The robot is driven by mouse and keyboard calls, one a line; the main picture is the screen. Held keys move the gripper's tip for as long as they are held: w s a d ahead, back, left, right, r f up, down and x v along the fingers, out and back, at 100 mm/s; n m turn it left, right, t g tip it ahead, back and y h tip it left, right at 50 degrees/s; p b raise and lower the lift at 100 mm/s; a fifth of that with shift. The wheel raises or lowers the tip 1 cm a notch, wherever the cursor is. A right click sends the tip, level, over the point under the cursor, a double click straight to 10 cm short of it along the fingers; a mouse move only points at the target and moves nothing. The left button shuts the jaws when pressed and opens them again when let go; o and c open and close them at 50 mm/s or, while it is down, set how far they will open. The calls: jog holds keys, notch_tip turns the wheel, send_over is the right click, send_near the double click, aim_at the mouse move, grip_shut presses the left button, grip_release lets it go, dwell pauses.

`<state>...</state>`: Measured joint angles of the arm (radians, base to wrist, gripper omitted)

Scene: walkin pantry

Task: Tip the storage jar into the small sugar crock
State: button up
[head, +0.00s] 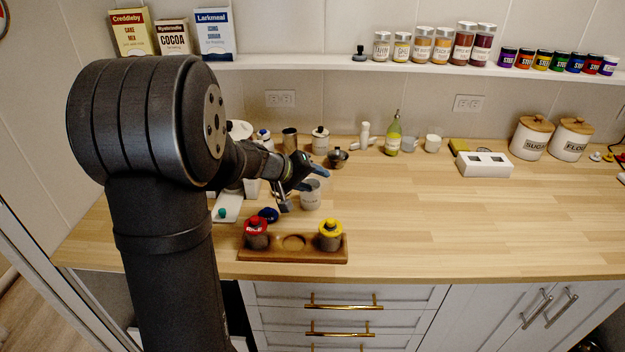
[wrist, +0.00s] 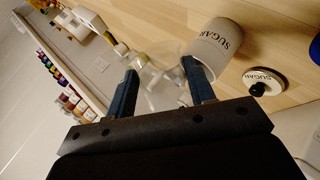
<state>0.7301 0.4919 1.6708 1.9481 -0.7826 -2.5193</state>
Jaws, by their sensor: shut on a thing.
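My gripper (wrist: 160,68) is shut on a clear glass storage jar (wrist: 160,90), which sits between its two blue fingers. The jar is see-through, and I cannot tell its exact tilt or what is inside it. The small sugar crock (wrist: 214,46), grey-white with a SUGAR label, stands open on the counter close beside the fingertips. It also shows in the head view (head: 311,196), just below my gripper (head: 304,186). A round SUGAR lid (wrist: 264,82) with a black knob lies on the counter near the crock. In the head view the jar is hard to make out.
A wooden rack (head: 294,255) with red-lidded (head: 256,236) and yellow-lidded (head: 330,236) jars stands in front; its middle hole is empty. Cups and bottles line the back. The counter's right front is clear.

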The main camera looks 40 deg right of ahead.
jog(key=shift+s+d+r+m+t+h, duration=0.15)
jog(key=shift+s+m+t+h, duration=0.1)
jog(key=shift+m+t+h, duration=0.45)
jog(key=shift+a+t, duration=0.2)
jog(key=shift+t, duration=0.4)
jog(key=shift+m, duration=0.4)
jog(key=shift+f+m+t+h, duration=0.2)
jog(key=shift+m+t, duration=0.2)
jog(key=shift+t, duration=0.2)
jog(key=shift+f+m+t+h, duration=0.2)
jog(key=shift+m+t, duration=0.2)
jog(key=shift+t, duration=0.2)
jog(key=shift+w+d+f+m+t+h, duration=0.1)
jog(key=shift+w+f+m+t+h, duration=0.25)
jog(key=shift+m+t+h, duration=0.45)
jog(key=shift+w+d+f+m+t+h, duration=0.1)
jog(key=shift+w+f+m+t+h, duration=0.35)
jog(key=shift+m, duration=0.45)
jog(key=shift+s+r, duration=0.1)
jog(key=shift+r, duration=0.05)
